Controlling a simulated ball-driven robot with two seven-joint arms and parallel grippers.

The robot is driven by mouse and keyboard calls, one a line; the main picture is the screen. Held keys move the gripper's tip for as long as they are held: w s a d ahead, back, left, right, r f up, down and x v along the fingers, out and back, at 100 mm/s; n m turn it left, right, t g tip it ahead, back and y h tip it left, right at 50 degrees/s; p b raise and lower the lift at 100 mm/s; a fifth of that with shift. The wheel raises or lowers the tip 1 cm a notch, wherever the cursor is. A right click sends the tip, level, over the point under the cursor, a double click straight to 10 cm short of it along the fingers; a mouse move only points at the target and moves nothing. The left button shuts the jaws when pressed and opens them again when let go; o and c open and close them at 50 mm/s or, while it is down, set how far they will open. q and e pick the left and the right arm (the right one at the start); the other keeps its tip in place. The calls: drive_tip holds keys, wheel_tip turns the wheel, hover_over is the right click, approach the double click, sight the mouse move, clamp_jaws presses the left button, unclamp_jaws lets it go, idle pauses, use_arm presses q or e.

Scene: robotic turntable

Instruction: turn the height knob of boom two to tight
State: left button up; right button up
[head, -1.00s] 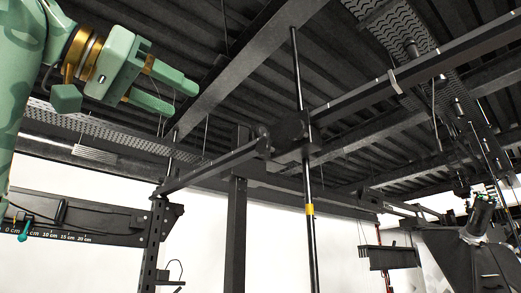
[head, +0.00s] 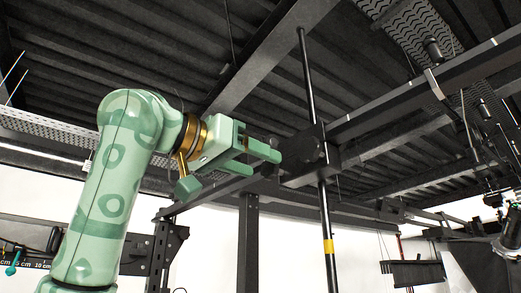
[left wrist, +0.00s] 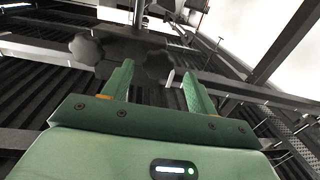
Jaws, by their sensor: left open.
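The dark clamp block (head: 305,155) of a boom sits on an upright black pole (head: 328,225) with a yellow band. In the left wrist view two dark lobed knobs show on the clamp: one knob (left wrist: 158,64) lies beyond and between my fingertips, the other knob (left wrist: 87,48) is to their left. I cannot tell which is the height knob, nor read its setting. My left gripper (head: 268,161) is open and empty, its fingers pointing at the left side of the clamp. It also shows in the left wrist view (left wrist: 158,72). Contact is not visible. My right gripper is not in view.
A dark horizontal boom (head: 430,88) runs from the clamp to the upper right. A dark post (head: 248,240) stands below left of the clamp. A ruled rail (head: 30,235) is at the lower left. Dark equipment (head: 490,265) fills the lower right.

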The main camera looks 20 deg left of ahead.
use_arm(q)
drive_tip(key=shift+w+d+r, duration=0.15)
drive_tip(key=shift+w+d, duration=0.1)
drive_tip(key=shift+d, duration=0.15)
drive_tip(key=shift+w+d, duration=0.1)
drive_tip(key=shift+w, duration=0.2)
drive_tip(key=c, duration=1)
drive_tip(key=shift+o, duration=0.2)
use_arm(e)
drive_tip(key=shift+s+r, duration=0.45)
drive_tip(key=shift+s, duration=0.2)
